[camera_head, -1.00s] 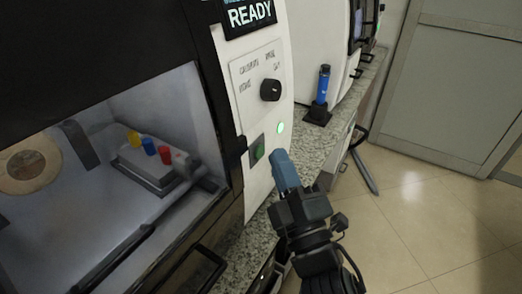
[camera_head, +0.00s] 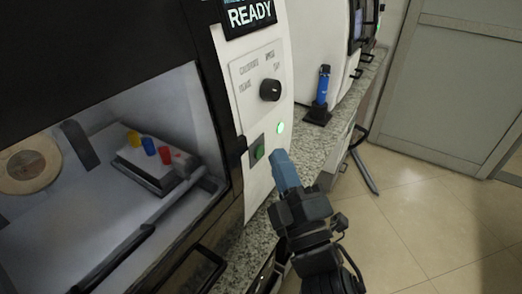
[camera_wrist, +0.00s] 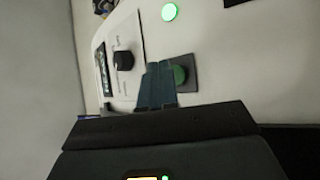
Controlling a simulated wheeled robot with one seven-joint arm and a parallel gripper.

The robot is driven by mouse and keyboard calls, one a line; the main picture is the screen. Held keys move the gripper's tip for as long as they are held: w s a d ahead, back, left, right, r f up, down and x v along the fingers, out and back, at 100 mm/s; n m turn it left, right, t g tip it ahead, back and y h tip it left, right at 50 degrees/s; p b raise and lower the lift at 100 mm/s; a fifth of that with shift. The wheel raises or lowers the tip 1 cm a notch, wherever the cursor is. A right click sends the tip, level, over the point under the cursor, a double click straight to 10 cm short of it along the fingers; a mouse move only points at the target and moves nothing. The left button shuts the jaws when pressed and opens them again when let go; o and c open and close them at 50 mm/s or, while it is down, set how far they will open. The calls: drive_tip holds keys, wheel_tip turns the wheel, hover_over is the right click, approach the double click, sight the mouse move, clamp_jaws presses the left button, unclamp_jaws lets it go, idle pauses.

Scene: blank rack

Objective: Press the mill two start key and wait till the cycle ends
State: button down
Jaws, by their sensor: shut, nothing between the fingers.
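The mill (camera_head: 262,180) has a white front panel with a screen (camera_head: 250,14) reading READY. A green start key (camera_head: 258,151) sits on a dark square plate low on the panel. It also shows in the wrist view (camera_wrist: 179,75), just right of my fingertips. My gripper (camera_head: 280,158) is shut and empty, its blue fingers pointing at the panel, a little right of the key in the head view. I cannot tell any contact. A round indicator (camera_head: 280,127) above the key glows green. I cannot read which mill number this is.
A black knob (camera_head: 270,90) is above the key. Behind the window are red, yellow and blue pieces on a block (camera_head: 150,172) and a round disc (camera_head: 28,172). A blue cylinder (camera_head: 323,86) stands in a black holder on the granite counter (camera_head: 312,140). Open floor lies right.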

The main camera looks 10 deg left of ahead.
drive_tip(key=shift+w+a+b, duration=0.15)
drive_tip(key=shift+a+b, duration=0.25)
drive_tip(key=shift+w+a+b, duration=0.15)
drive_tip(key=shift+a+b, duration=0.15)
drive_tip(key=shift+b, duration=0.05)
idle(0.8)
idle(0.4)
drive_tip(key=shift+s+d+p, duration=0.3)
drive_tip(key=shift+d+p, duration=0.4)
drive_tip(key=shift+p, duration=0.1)
